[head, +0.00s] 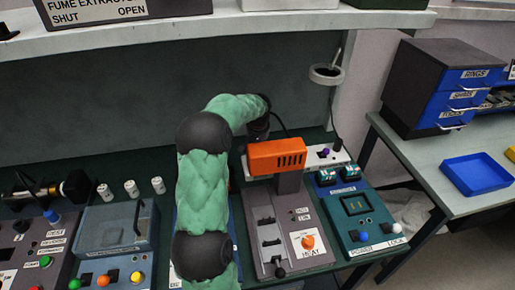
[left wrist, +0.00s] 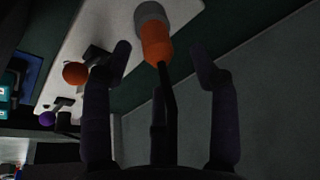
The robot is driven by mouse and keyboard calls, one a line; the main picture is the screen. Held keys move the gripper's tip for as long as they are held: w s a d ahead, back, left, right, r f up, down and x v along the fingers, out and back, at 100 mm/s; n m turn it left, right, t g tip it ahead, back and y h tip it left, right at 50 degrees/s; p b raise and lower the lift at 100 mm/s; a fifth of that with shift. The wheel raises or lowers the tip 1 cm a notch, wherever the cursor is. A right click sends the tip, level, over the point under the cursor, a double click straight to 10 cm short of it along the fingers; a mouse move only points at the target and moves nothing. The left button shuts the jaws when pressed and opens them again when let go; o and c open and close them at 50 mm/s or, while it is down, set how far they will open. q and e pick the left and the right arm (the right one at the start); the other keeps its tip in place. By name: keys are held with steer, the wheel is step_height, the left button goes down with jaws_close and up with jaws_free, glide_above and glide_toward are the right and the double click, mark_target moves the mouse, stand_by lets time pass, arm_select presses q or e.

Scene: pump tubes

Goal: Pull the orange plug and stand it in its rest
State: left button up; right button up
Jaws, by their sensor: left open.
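The orange plug (left wrist: 157,42) shows in the left wrist view, set against a grey collar at the edge of a white strip (left wrist: 108,25). A dark cable seems to run from it toward the camera. My left gripper (left wrist: 161,57) is open, with one finger on each side of the plug and gaps showing. In the head view, my left gripper (head: 258,130) is at the back of the bench behind the orange block. Its fingertips and the plug are hidden there. The rest cannot be made out clearly. My right gripper is not in view.
An orange knob (left wrist: 75,73) and a purple knob (left wrist: 47,118) are beside the gripper; the purple one also shows in the head view (head: 324,152). An orange vented block (head: 276,156) stands close in front. A shelf (head: 230,30) overhangs the bench.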

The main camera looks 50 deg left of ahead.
arm_select(q)
step_height(320, 180, up, 8)
stand_by(0.4)
steer(key=shift+f, duration=0.1)
stand_by(0.9)
